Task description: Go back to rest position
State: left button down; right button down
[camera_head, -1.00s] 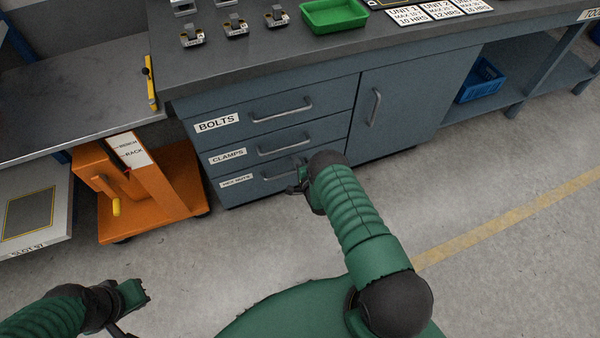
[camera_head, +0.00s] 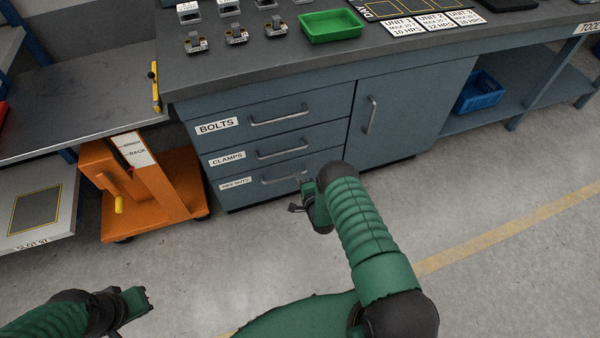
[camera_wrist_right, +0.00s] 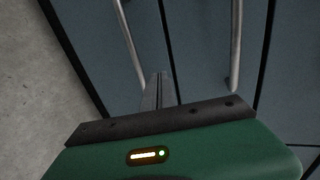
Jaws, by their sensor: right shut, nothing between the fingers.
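My right gripper (camera_head: 296,208) is shut and empty in the head view. It shows in front of the lower drawers of the blue-grey cabinet (camera_head: 390,115), just below the bottom drawer's handle (camera_head: 285,176). In the right wrist view its closed fingers (camera_wrist_right: 157,88) point at the cabinet front, between two metal handles (camera_wrist_right: 236,45); I see no contact. My left gripper (camera_head: 140,300) is at the lower left over the bare floor, and its fingers cannot be made out clearly.
An orange cart (camera_head: 160,190) and a low grey bench (camera_head: 75,105) stand left of the cabinet. The worktop (camera_head: 260,62) holds a green tray (camera_head: 332,25) and small metal parts. A blue crate (camera_head: 479,92) sits on the right shelf. The floor in front is clear.

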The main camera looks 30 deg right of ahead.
jog(key=p+v, duration=0.2)
jog(key=v, duration=0.4)
jog(key=w+a+r+n+g+y, duration=0.1)
jog(key=a+r+n+g, duration=0.15)
jog(key=r+n, duration=0.4)
jog(key=w+a+r+n+g+y, duration=0.1)
jog(key=w+a+r+n+g, duration=0.2)
jog(key=r, duration=0.6)
jog(key=s+a+r+n+g, duration=0.2)
jog(key=s+a+r+n, duration=0.25)
jog(key=s, duration=0.35)
jog(key=s+a+r+n+g+y, duration=0.1)
jog(key=s+a+r+n+g, duration=0.15)
jog(key=s+r, duration=0.4)
jog(key=s+a+r+n+g, duration=0.2)
jog(key=s+a+r+n, duration=0.15)
jog(key=s, duration=0.65)
notch_tip(320, 180, up, 23)
jog(key=p, duration=2.3)
jog(key=shift+f+n, duration=0.2)
jog(key=shift+n, duration=0.1)
